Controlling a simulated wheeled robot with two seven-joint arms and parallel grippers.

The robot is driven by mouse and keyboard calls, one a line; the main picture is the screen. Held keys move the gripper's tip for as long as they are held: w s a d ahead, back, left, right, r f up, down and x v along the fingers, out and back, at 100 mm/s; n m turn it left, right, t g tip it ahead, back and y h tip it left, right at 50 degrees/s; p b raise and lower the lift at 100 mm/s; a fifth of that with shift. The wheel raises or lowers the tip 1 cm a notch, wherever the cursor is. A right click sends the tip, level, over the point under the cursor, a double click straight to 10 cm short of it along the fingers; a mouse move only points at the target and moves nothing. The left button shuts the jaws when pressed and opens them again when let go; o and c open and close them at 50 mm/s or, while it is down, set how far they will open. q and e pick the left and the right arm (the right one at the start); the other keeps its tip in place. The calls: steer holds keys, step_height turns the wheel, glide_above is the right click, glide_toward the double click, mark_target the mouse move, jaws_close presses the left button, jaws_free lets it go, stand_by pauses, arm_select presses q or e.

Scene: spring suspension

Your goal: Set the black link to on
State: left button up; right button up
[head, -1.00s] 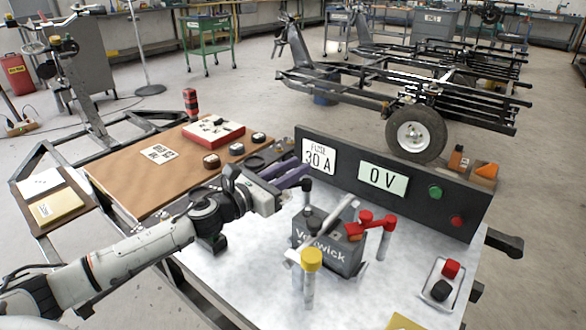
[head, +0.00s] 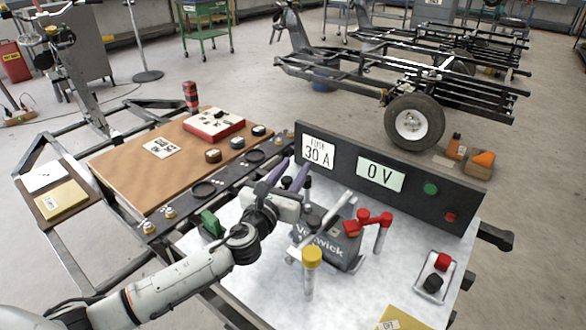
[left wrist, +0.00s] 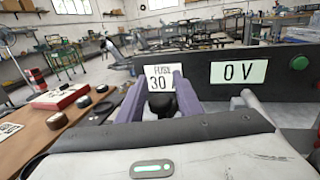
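The black link (head: 308,182) shows only in part, as a black cap beside the battery (head: 328,240) labelled "Volwick"; my left gripper hides the rest. In the left wrist view a black knob (left wrist: 162,104) stands between the purple fingers, with gaps at its sides. My left gripper (head: 286,174) is open and points toward the dark panel (head: 400,190). The red link (head: 370,217) is by a red post right of the battery. The panel display (head: 381,175) reads 0 V, and the fuse plate (head: 317,152) reads 30 A. My right gripper is out of view.
A yellow-capped post (head: 311,258) stands before the battery. A small holder with red and black caps (head: 437,270) lies at right. The brown board (head: 130,165) with a red box (head: 213,125) lies at left.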

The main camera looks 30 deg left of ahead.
mark_target(284, 183)
arm_select(q)
steer(key=shift+o, duration=0.3)
steer(key=shift+s, duration=0.1)
steer(key=s, duration=0.6)
steer(key=s+d, duration=0.1)
steer(key=s, duration=0.3)
steer(key=shift+c, duration=0.3)
